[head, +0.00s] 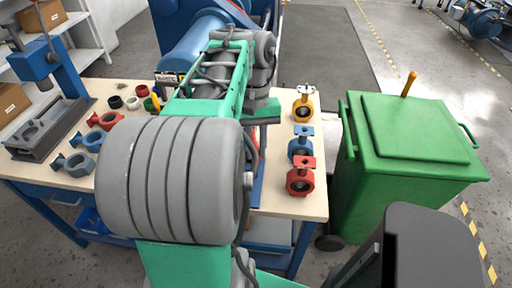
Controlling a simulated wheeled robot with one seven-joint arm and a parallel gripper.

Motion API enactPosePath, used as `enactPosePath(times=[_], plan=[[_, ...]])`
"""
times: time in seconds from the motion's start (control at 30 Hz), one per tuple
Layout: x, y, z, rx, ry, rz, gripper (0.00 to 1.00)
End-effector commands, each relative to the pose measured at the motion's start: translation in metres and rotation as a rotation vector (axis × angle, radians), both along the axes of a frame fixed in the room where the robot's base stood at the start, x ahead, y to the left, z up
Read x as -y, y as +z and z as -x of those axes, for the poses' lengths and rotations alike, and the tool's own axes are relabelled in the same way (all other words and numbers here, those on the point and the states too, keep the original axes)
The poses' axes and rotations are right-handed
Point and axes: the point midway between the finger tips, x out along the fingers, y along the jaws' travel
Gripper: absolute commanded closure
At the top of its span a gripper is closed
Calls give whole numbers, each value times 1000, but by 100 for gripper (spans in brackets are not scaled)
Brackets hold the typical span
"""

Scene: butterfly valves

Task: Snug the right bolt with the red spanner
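I cannot make out the red spanner or the right bolt; my large grey and green arm covers the middle of the workbench (281,210). A thin orange-red edge (254,135) shows just right of my arm, too little of it to identify. My gripper cannot be made out, so its place relative to the spanner and bolt is hidden. On the bench's right part stand a yellow valve (302,108), a blue valve (300,145) and a red valve (299,181) in a row. On the left lie another red valve (104,120) and another blue valve (78,163).
A grey fixture (45,130) with a blue column (63,65) is at the left. Small rings (115,102) lie behind the left valves. A blue machine (195,45) stands behind.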

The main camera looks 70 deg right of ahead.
Motion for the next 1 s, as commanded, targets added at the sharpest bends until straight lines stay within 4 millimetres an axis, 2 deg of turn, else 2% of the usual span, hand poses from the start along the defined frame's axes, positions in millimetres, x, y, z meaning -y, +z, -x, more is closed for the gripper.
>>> enactPosePath(times=[1.0], plan=[[0,-6,0,0,0,1,100]])
